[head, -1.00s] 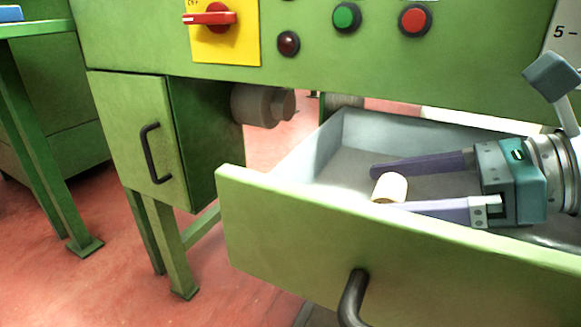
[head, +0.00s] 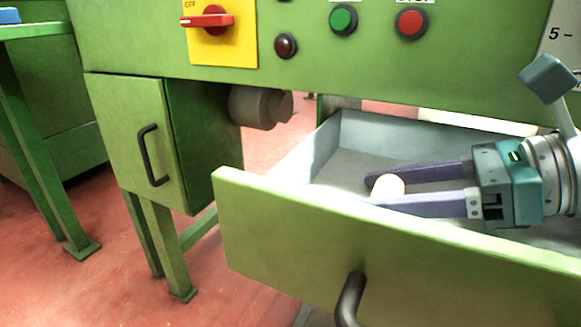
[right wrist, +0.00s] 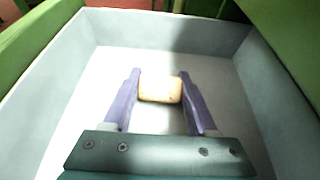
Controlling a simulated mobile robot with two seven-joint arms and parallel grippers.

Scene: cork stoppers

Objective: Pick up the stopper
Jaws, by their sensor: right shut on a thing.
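The pale cork stopper (head: 389,185) is in the open drawer, between the fingertips of my right gripper (head: 372,192). The near finger hides its lower part in the head view. In the right wrist view, the tan stopper (right wrist: 160,90) sits between the two purple fingers of my right gripper (right wrist: 158,88), near their tips. The right gripper is shut on the stopper. Whether the stopper touches the drawer floor is hard to tell. My left gripper is not in view.
The green-fronted drawer (head: 290,235) is pulled out, and its front panel stands close to the right gripper. Its grey floor is otherwise bare. A green cabinet with a door (head: 135,140) is at left. A red switch (head: 210,18) and push buttons are above.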

